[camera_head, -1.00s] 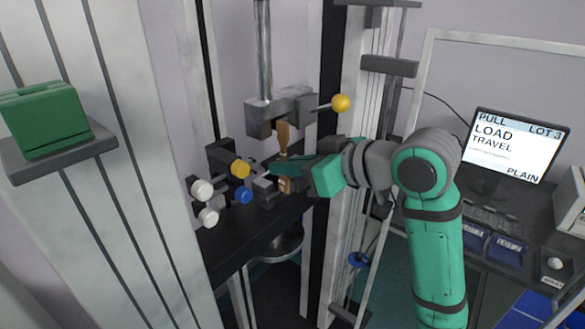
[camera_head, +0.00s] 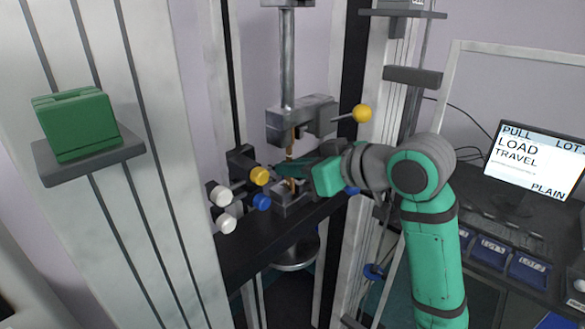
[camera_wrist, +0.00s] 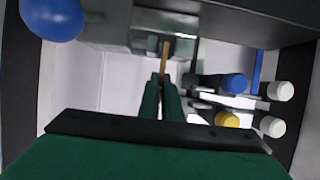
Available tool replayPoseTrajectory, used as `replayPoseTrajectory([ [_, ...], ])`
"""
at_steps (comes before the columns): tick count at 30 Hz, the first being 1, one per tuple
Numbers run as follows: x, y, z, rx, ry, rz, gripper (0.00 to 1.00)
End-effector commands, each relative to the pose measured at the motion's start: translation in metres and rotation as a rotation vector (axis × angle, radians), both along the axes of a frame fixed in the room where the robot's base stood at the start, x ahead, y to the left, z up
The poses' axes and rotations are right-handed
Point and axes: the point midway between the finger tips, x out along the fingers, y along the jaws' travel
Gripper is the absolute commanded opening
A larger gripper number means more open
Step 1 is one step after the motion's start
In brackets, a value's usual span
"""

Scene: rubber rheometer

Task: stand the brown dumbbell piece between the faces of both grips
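The brown dumbbell piece (camera_head: 292,184) stands upright, with my gripper (camera_head: 288,168) around its middle. Its top is at the upper grip (camera_head: 305,118), and its lower end is at the lower grip (camera_head: 290,200). Whether either end is fully between the grip faces is not clear. In the wrist view the two green fingers (camera_wrist: 161,98) are close together on the piece (camera_wrist: 165,56), which shows as a thin brown strip beyond the fingertips.
White, yellow and blue knobs (camera_head: 258,176) stick out left of the lower grip. A yellow ball handle (camera_head: 362,113) is on the upper grip's right. Tall frame columns flank the grips. A green box (camera_head: 78,125) sits on a left shelf. The monitor (camera_head: 535,160) reads LOAD TRAVEL.

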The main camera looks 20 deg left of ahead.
Motion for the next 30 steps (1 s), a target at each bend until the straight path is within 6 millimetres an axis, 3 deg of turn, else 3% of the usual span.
replayPoseTrajectory([
  [26, -0.0004, 0.0012, -0.0053, -0.001, 0.0, 0.002, 0.0],
  [27, -0.0004, 0.0012, -0.0053, -0.002, 0.001, 0.002, 0.14],
  [28, -0.0004, 0.0012, -0.0053, -0.002, 0.001, 0.002, 0.21],
  [30, -0.0003, 0.0011, -0.0053, -0.001, 0.001, 0.002, 0.26],
])
